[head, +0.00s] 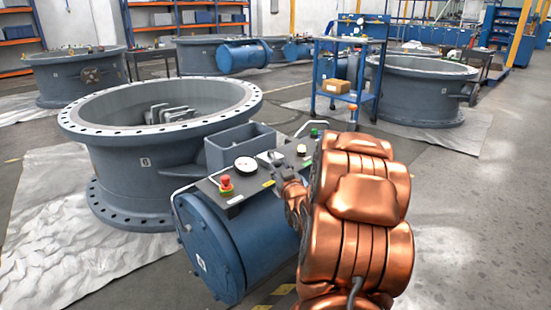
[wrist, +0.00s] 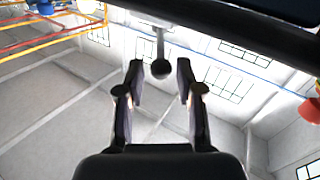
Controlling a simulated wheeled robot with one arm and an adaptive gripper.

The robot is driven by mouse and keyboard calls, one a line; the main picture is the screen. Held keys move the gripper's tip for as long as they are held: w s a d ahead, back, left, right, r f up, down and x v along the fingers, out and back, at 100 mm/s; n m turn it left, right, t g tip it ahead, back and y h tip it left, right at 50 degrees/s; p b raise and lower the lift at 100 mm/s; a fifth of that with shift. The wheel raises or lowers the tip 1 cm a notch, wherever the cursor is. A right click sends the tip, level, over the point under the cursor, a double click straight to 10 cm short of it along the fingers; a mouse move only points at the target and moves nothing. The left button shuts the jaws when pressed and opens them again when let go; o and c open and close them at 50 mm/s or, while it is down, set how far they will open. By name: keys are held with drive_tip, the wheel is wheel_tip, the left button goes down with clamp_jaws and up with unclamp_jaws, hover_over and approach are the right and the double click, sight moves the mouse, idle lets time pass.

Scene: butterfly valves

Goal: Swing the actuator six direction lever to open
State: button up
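The blue actuator (head: 222,243) is a large cylinder beside the grey valve body (head: 135,165) marked 6. Its dark top panel carries a red push button (head: 226,183), a round white gauge (head: 245,164) and small knobs. My gripper (wrist: 159,72) is open, with one finger on each side of the ball and a gap on both sides. In the head view my gripper (head: 277,164) is at the panel, small and partly hidden by my copper arm.
A red round part (wrist: 312,108) shows at the right edge of the wrist view. A blue trolley (head: 347,75) with a cardboard box and other valves stand farther back. Floor at the right is clear.

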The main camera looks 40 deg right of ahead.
sight(275, 159)
drive_tip(key=b+x, duration=0.1)
drive_tip(key=x, duration=0.2)
drive_tip(key=shift+w, duration=0.1)
drive_tip(key=shift+b+x, duration=0.45)
drive_tip(key=shift+x, duration=0.8)
clamp_jaws()
